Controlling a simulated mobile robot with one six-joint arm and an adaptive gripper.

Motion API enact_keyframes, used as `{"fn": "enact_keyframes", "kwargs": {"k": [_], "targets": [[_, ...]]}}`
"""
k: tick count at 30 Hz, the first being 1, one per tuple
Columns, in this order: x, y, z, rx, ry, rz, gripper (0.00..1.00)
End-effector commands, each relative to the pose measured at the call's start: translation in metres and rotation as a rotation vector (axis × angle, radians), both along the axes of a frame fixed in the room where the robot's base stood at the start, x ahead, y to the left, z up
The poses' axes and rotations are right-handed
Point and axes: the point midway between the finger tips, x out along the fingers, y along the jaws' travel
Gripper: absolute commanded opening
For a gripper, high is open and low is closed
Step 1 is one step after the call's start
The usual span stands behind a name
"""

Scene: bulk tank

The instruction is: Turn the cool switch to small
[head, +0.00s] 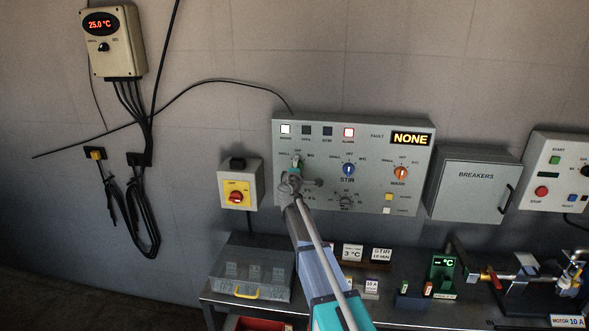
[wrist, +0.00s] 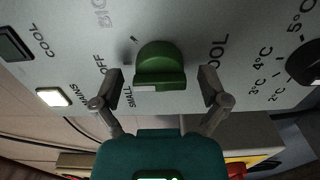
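The green cool switch (head: 296,160) is on the grey control panel (head: 320,135), partly hidden behind my gripper (head: 291,182) in the head view. In the wrist view the green knob (wrist: 160,66) is between the two apart fingers of my gripper (wrist: 162,88). Gaps show on both sides, so the gripper is open around or just in front of the knob, not closed on it. OFF (wrist: 99,64) is further up left. I cannot tell the exact setting.
The blue stir knob (head: 348,170) and orange wash knob (head: 401,173) are to the right. A black temperature dial (wrist: 304,64) is near my gripper. A yellow-red isolator (head: 237,194) is at left. A bench (head: 330,310) with boxes stands below.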

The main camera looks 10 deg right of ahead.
Motion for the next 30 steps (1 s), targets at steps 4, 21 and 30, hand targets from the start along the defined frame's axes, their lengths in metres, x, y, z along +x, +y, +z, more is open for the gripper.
{"fn": "enact_keyframes", "kwargs": {"k": [4,21,30], "targets": [[0.0,0.0,0.0,0.0,0.0,0.0,0.66],[0.0,0.003,0.0,-0.02,0.006,0.004,0.12],[0.0,0.002,0.0,-0.139,0.045,0.002,0.12]]}}
